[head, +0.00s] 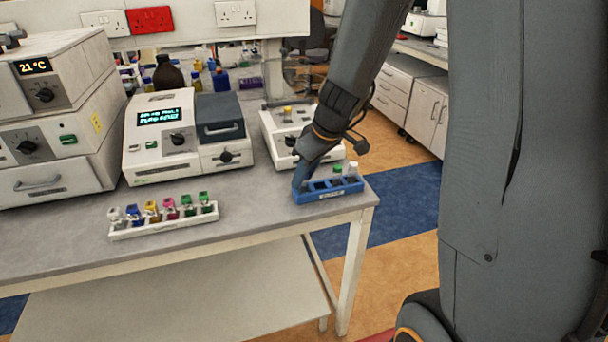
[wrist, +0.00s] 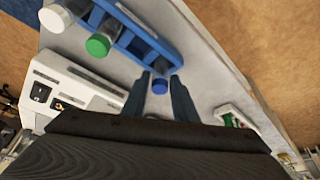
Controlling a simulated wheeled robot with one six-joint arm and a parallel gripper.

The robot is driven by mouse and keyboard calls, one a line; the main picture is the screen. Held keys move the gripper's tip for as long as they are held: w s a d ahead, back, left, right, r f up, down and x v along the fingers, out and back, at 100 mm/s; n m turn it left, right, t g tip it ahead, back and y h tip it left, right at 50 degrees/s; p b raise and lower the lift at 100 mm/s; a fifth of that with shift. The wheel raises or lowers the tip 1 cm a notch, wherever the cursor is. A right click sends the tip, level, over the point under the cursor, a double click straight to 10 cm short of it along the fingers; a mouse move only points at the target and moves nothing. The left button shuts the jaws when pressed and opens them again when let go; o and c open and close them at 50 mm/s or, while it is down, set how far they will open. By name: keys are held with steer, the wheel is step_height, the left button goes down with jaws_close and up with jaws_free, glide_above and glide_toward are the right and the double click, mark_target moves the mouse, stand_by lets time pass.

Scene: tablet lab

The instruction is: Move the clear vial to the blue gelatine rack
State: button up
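The blue rack (head: 328,192) stands at the right front corner of the bench and fills the upper part of the wrist view (wrist: 150,40). It holds a green-capped vial (head: 337,168) and a white-capped vial (head: 352,168), which show in the wrist view as a green cap (wrist: 98,45) and a white cap (wrist: 54,18). My gripper (head: 301,186) is low at the rack's left end. In the wrist view its fingers (wrist: 161,78) flank a blue-capped vial (wrist: 160,86) closely at the rack's end. Whether they touch it is unclear. A clear-looking vial (head: 116,214) stands leftmost in the white rack.
The white rack (head: 165,228) holds several coloured vials near the bench's front edge. Instruments line the back: a display unit (head: 160,140) and a small white device (head: 275,130) behind the blue rack. Bench surface between the two racks is clear.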

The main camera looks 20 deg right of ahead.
steer(key=shift+o, duration=0.9)
steer(key=shift+r, duration=0.15)
steer(key=shift+r, duration=0.25)
steer(key=s+b+v, duration=0.1)
steer(key=v, duration=1)
steer(key=s+a+f+m+g+h, duration=0.2)
steer(key=s+f+m, duration=0.4)
steer(key=s+f, duration=0.5)
steer(key=shift+s+a+f+m, duration=0.15)
steer(key=shift+s+f+m, duration=0.25)
steer(key=shift+s, duration=0.55)
